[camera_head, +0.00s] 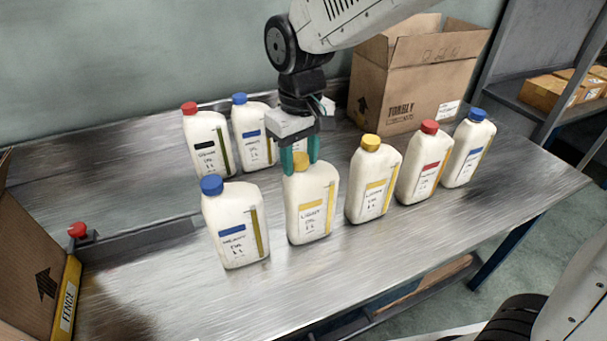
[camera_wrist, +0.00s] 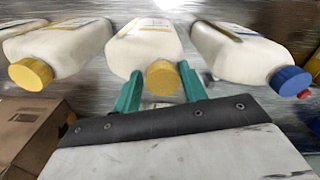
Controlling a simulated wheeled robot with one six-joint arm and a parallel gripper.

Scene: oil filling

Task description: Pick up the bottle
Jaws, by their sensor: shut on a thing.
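A white bottle with a yellow label (camera_head: 312,209) stands upright on the metal table in the head view, between a blue-capped bottle and another yellow-capped one. My gripper (camera_head: 300,163) comes down from above with its green fingers on either side of this bottle's yellow cap. The fingers are shut on the cap. In the wrist view the same bottle (camera_wrist: 145,48) is in the middle, and its yellow cap lies between the green fingertips of my gripper (camera_wrist: 162,80). The bottle's base appears to rest on the table; any small gap is hard to tell.
A blue-capped bottle (camera_head: 234,225) stands close on the left, and a yellow-capped bottle (camera_head: 372,180) on the right. More bottles stand behind and further right. An open cardboard box (camera_head: 420,85) is at the back. The table's front strip (camera_head: 330,270) is clear.

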